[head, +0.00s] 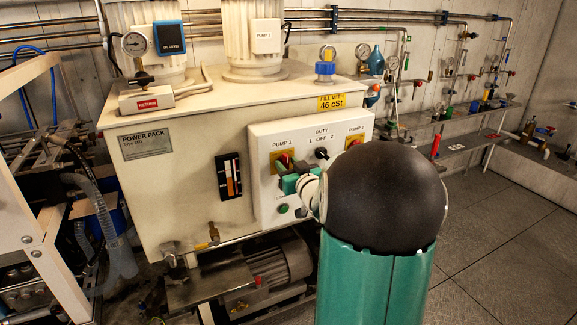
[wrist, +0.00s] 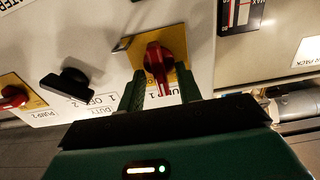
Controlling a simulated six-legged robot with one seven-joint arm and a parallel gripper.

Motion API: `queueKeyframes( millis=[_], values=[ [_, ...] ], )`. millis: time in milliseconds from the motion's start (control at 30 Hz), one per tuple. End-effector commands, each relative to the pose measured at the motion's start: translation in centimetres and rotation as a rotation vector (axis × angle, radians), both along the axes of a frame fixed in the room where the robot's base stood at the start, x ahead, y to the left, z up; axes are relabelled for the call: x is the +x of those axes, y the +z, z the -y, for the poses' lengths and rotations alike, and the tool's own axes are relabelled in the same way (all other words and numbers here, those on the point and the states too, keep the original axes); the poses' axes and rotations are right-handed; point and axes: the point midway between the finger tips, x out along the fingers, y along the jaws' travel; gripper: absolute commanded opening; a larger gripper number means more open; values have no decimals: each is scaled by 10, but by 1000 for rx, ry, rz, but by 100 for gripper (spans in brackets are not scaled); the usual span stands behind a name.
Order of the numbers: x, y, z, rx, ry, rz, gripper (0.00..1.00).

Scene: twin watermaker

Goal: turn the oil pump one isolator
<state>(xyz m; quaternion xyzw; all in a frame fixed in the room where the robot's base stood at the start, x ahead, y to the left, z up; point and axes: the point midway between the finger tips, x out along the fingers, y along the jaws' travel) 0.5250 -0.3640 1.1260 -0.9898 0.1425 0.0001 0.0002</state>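The pump 1 isolator is a red rotary handle (wrist: 158,62) on a yellow plate (wrist: 182,78), on the pale control panel. The wrist view shows the panel upside down, and the handle stands nearly upright there, slightly tilted. In the head view the isolator (head: 284,160) is at the panel's upper left, below the PUMP 1 label. My gripper (wrist: 160,83) is open, one finger on each side of the handle's near end. Gaps show between fingers and handle, and I cannot tell whether either touches. In the head view my gripper (head: 291,181) partly covers the plate's lower area.
A black duty switch (wrist: 72,82) and the red pump 2 isolator (wrist: 14,97) share the panel. A level gauge (head: 230,176) is left of the panel. Open floor (head: 490,225) lies to the right.

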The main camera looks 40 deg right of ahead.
Motion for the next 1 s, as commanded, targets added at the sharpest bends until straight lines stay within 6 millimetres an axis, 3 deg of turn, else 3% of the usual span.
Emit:
queueKeyframes(
  millis=[233, 400, 733, 1000],
  values=[
    [1, 0, 0, 0, 0, 0, 33],
    [1, 0, 0, 0, 0, 0, 0],
    [1, 0, 0, -17, 1, -5, 0],
    [1, 0, -2, -128, 2, -38, 0]
  ],
)
